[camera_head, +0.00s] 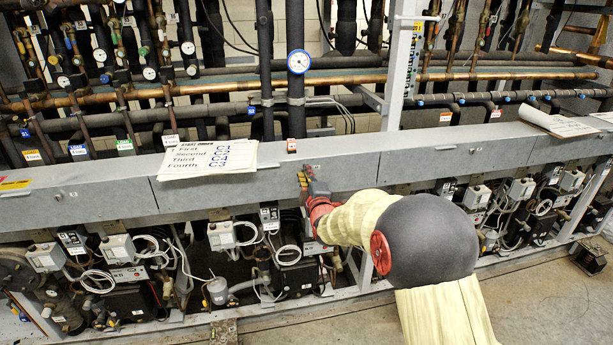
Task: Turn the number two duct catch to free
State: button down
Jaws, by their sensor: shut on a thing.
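The grey metal duct (400,152) runs across the rack at mid height. A small brass-brown catch (303,180) sits on its front face, left of my arm. My gripper (309,176) comes in from the right and is shut on this catch. The fingers partly cover the catch, so its exact angle is hard to tell. No number can be read on it from here.
A paper sheet (208,159) listing a start order lies on the duct to the left. An open notebook (560,123) lies at the right. Compressors, wiring and boxes crowd the space below; pipes and gauges fill the wall behind.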

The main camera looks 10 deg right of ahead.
jog(key=c, duration=1.8)
grip_release()
jog(key=shift+c, duration=0.2)
jog(key=shift+o, duration=0.5)
jog(key=shift+s, duration=0.1)
jog(key=s, duration=1.1)
jog(key=shift+s, duration=0.4)
